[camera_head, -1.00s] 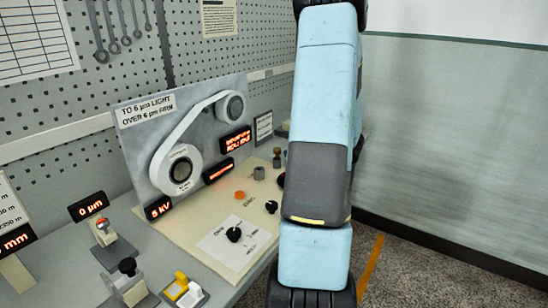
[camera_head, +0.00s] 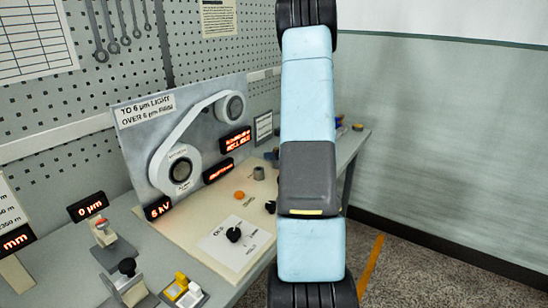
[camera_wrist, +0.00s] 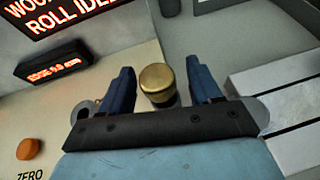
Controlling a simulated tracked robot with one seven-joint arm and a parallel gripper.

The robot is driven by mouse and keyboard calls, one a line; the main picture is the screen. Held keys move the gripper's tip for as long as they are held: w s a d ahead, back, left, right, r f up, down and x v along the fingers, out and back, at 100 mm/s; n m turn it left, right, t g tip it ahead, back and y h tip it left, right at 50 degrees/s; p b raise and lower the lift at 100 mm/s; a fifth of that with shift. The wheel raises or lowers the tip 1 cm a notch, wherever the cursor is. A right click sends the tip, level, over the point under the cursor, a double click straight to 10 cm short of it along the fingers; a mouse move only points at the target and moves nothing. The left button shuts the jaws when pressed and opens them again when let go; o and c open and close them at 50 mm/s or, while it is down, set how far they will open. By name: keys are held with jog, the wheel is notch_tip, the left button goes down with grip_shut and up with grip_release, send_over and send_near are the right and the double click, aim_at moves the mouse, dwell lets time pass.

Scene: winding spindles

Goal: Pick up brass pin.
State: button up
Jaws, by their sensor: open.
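The brass pin (camera_wrist: 156,76) shows in the wrist view as a round brass top over a darker lower part. It stands between the two blue fingers of my gripper (camera_wrist: 160,66). The fingers are open, with a visible gap on both sides of the pin. The pin's lower part is partly hidden by my gripper's dark front bar. In the head view my arm hides my gripper, and I cannot make out the pin there.
An orange button (camera_wrist: 29,149) and a lit red display (camera_wrist: 54,63) lie to the left in the wrist view. The head view shows a grey panel with a belt and rollers (camera_head: 182,168), a black knob (camera_head: 234,235) on a white plate, and several small fixtures at the front left.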

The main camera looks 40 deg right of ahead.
jog(key=shift+w+f, duration=0.15)
jog(key=shift+w, duration=0.25)
jog(key=shift+a, duration=0.1)
jog(key=shift+c, duration=0.3)
jog(key=c, duration=1)
